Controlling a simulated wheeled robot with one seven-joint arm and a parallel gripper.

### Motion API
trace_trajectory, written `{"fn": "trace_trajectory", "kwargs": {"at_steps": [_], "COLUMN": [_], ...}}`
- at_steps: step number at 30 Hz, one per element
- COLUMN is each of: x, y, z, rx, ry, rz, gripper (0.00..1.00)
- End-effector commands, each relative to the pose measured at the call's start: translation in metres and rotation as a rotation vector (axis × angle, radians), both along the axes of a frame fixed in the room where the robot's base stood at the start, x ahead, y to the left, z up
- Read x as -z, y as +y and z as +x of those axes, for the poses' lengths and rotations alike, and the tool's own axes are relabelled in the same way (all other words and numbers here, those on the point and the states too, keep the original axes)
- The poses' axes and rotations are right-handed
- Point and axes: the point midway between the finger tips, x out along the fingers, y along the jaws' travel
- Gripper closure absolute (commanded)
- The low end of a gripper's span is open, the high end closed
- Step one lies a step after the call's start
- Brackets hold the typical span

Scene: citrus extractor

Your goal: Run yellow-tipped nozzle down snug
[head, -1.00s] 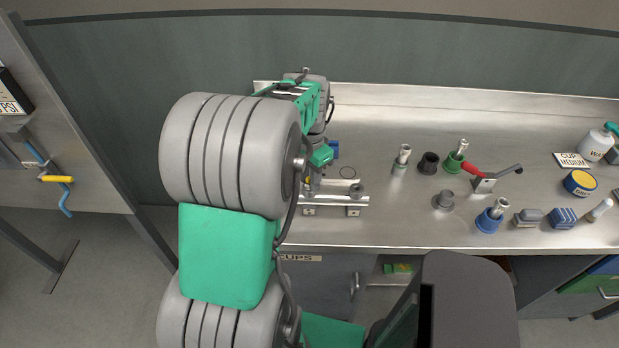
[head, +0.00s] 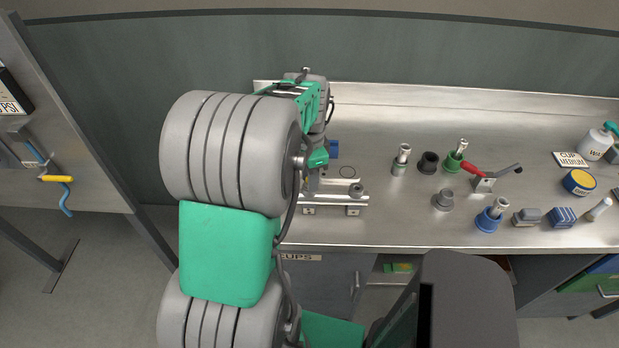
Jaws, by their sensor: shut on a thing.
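My gripper (head: 312,184) points down over the left part of a pale rail fixture (head: 335,198) on the steel bench. It is mostly hidden behind my own arm and wrist. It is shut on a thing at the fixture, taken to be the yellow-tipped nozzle. The nozzle and its yellow tip cannot be made out now, so its seating and tilt cannot be told. A grey round fitting (head: 356,189) sits on the right part of the same fixture, apart from my gripper.
A black ring (head: 347,172) lies behind the fixture. To the right stand a silver nozzle (head: 401,160), a black cup (head: 428,162), a green-based piece (head: 453,160), a red-handled clamp (head: 484,182), a grey cup (head: 443,201) and a blue-based piece (head: 488,220). Bench between is clear.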

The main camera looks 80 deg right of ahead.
Motion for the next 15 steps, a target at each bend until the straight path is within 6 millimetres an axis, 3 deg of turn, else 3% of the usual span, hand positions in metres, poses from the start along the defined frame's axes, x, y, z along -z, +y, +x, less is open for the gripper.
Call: {"fn": "trace_trajectory", "kwargs": {"at_steps": [3, 11, 15], "x": [-0.0008, -0.0006, -0.0007], "y": [-0.0005, -0.0005, -0.0003], "z": [-0.0006, -0.0006, -0.0008], "rx": [0.113, 0.148, 0.275], "ry": [0.001, 0.000, 0.000], "rz": [-0.002, -0.003, -0.003], "gripper": [0.95, 0.95, 0.95]}}
